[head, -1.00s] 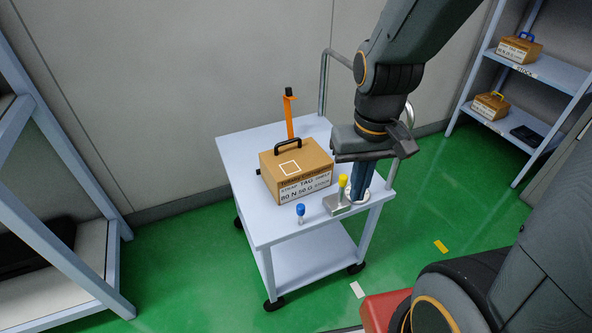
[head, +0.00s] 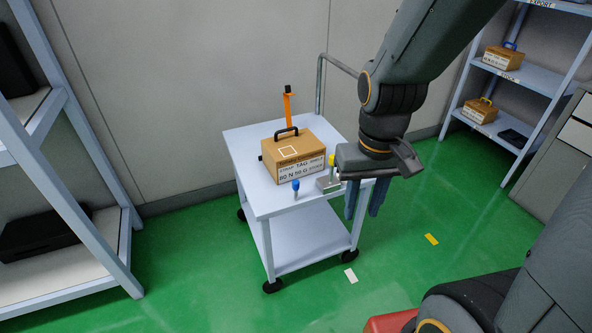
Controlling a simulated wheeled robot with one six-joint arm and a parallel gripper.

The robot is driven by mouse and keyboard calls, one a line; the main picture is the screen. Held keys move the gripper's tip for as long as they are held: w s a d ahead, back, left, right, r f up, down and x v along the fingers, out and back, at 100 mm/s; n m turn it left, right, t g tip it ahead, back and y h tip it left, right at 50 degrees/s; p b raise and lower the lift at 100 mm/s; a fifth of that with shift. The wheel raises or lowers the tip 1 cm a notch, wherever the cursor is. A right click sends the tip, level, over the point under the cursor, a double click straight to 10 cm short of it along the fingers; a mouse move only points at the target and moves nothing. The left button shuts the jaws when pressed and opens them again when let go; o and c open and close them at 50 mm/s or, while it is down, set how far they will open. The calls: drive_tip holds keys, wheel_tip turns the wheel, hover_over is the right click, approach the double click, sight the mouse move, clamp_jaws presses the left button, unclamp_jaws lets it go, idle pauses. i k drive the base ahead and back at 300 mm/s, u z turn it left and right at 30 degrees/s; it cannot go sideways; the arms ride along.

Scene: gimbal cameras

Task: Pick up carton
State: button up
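The carton (head: 292,158) is a brown box with a black handle on top and a white printed label on its front. It sits upright on the top of a pale wheeled cart (head: 240,144). My gripper (head: 362,212) points down at the cart's right front corner, to the right of the carton and apart from it. Its two blue-grey fingers show a gap between them, with nothing visible held. The lower part of the fingers lies in front of the cart's edge and the floor.
A blue-topped peg (head: 295,187), a metal block (head: 328,183) with a yellow-topped peg (head: 332,160), and an orange upright (head: 287,106) stand on the cart around the carton. Shelves (head: 515,75) at right hold similar cartons. Another rack (head: 75,150) stands at left.

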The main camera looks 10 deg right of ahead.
sight(296, 154)
drive_tip(key=z, duration=0.3)
drive_tip(key=i, duration=1.15)
drive_tip(key=u, duration=0.8)
